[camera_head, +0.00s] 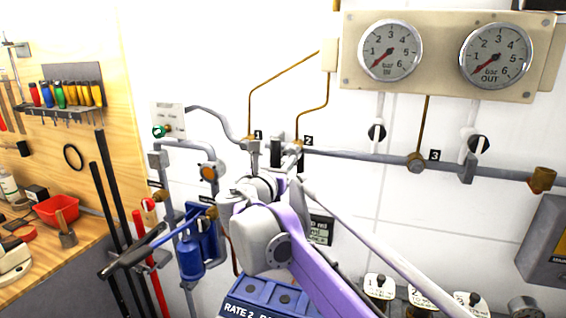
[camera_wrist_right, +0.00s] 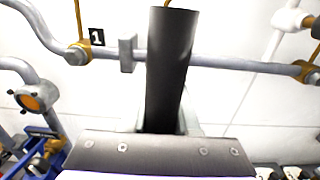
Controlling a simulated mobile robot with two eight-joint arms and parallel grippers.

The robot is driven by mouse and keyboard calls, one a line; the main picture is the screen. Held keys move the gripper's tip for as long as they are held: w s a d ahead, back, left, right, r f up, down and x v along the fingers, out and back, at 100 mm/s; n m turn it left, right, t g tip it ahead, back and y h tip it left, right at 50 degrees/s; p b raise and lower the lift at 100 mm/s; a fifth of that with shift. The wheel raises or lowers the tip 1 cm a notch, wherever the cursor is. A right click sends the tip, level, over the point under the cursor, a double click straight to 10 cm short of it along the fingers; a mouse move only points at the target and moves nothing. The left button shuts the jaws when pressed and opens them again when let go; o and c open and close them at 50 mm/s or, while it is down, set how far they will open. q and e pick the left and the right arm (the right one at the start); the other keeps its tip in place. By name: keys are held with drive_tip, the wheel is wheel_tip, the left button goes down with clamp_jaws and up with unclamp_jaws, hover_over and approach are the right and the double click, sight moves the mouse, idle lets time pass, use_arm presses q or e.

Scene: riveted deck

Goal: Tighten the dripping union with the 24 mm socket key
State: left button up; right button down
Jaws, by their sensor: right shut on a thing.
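My right gripper (camera_head: 282,176) is shut in front of the grey pipe (camera_head: 355,155), near the tags 1 and 2. In the wrist view it holds a dark, smooth cylinder (camera_wrist_right: 168,70), apparently the socket key; no size marking is readable. The cylinder stands up across the view and covers part of the pipe. The brass union by tag 1 (camera_wrist_right: 78,53) is to its left, apart from it. The union by tag 3 (camera_head: 417,162) is clear to the right. I see no drip. My left gripper is out of view.
Two gauges (camera_head: 390,50) sit above the pipe, with thin brass lines running down. A blue pump (camera_head: 190,255) with a black-handled lever (camera_head: 130,255) is at the left. A blue crate (camera_head: 255,292) and several tagged items (camera_head: 378,287) lie below. A tool bench (camera_head: 75,240) is far left.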

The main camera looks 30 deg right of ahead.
drive_tip(key=shift+w+d, duration=0.25)
drive_tip(key=shift+d, duration=0.15)
drive_tip(key=shift+r, duration=0.1)
idle(0.7)
drive_tip(key=shift+m+p, duration=0.45)
drive_tip(key=shift+m, duration=0.05)
drive_tip(key=shift+n, duration=0.3)
drive_tip(key=shift+s+a, duration=0.1)
drive_tip(key=shift+a, duration=0.1)
drive_tip(key=shift+v, duration=2.65)
